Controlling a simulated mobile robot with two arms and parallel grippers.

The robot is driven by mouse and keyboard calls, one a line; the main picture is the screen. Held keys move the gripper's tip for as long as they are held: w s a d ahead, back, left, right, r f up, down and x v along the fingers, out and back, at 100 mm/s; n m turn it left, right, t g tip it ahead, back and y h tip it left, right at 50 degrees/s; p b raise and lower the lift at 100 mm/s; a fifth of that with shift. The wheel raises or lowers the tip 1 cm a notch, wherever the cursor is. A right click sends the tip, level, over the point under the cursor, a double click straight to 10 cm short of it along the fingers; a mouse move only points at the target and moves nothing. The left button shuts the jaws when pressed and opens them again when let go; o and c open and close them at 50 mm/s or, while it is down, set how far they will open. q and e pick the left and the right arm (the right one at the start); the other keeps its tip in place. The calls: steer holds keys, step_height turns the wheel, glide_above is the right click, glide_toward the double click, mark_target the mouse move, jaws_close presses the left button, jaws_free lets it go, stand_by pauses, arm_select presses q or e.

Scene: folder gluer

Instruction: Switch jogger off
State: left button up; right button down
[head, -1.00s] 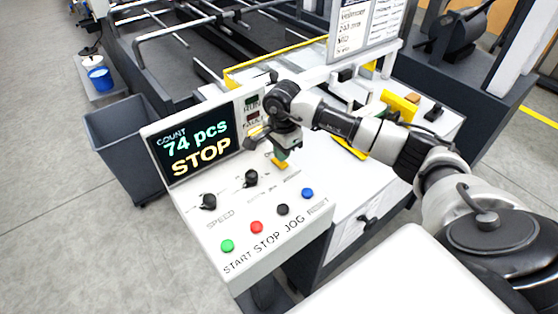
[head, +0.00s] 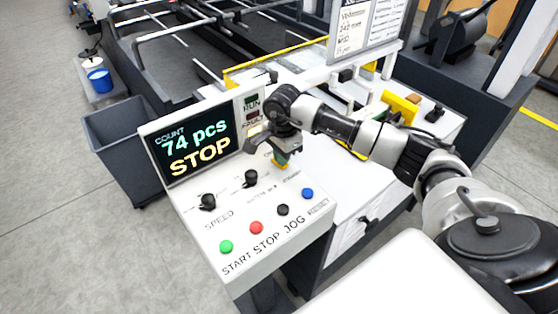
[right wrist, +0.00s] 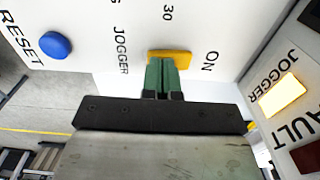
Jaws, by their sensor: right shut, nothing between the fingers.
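The jogger switch is a yellow lever or plate (right wrist: 178,55) on the white sloped control panel (right wrist: 110,60), between the words JOGGER and ON in the right wrist view. My right gripper (right wrist: 160,78) is shut and empty. Its green fingertips are at the switch's near edge and overlap it in the picture; I cannot tell whether they touch. In the head view the right gripper (head: 281,163) hangs over the panel's upper right part and partly hides the switch. The JOGGER lamp (right wrist: 282,95) glows yellow. My left gripper is not in view.
The display (head: 193,146) reads 74 pcs and STOP. Two black knobs (head: 208,202) and a row of green, red, black and blue (head: 307,193) buttons sit on the panel. A dark bin (head: 120,140) stands at left. The machine frame rises behind.

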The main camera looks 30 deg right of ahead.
steer(key=shift+s+f+b, duration=0.1)
steer(key=shift+f+b, duration=0.3)
steer(key=shift+f, duration=0.05)
steer(key=shift+r, duration=0.15)
steer(key=shift+r+p, duration=0.65)
steer(key=shift+r, duration=0.25)
steer(key=shift+r+p, duration=1.25)
steer(key=shift+r, duration=1.25)
